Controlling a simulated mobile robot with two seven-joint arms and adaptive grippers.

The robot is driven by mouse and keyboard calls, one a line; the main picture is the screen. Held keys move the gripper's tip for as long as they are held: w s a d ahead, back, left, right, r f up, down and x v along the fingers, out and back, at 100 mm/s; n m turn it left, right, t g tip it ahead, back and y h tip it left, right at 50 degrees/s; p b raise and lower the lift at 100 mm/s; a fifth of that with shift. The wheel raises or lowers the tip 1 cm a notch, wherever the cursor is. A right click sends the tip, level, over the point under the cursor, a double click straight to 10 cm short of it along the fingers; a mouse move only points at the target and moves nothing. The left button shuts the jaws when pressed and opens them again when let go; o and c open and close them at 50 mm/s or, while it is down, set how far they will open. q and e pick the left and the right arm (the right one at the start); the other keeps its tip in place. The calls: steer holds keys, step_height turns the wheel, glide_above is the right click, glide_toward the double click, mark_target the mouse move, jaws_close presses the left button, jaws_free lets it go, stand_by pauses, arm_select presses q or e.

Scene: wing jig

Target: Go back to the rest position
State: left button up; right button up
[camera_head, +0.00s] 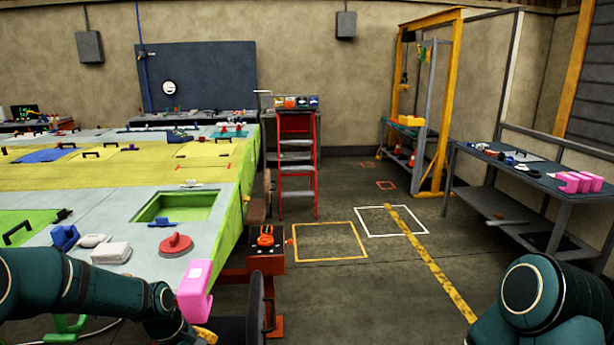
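My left arm comes in from the lower left, over the front corner of the wing panel. Its wrist end, with the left gripper (192,334), is at the bottom edge of the view, close below a pink block (195,288). The fingers are not clear, and I cannot tell whether they touch the block. The pink block is at the panel's front right corner. My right arm shows only as a rounded teal link at the lower right; its gripper is out of view.
The wing jig (120,185) fills the left, with a red round tool (176,244) and white pouches on it. A red-and-black control box (266,246) stands at its edge. A side table (535,172) at the right holds pink blocks (578,182). The marked floor between is clear.

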arm_select(q)
steer(key=s+d+f+m+h+b, duration=0.1)
steer(key=s+d+f+m+b, duration=0.1)
steer(key=s+d+f+m, duration=0.7)
steer(key=s+d+f, duration=0.7)
steer(key=f, duration=0.1)
steer(key=shift+s+d+f+t, duration=0.2)
steer(key=shift+s+f+t, duration=0.1)
steer(key=shift+t, duration=0.1)
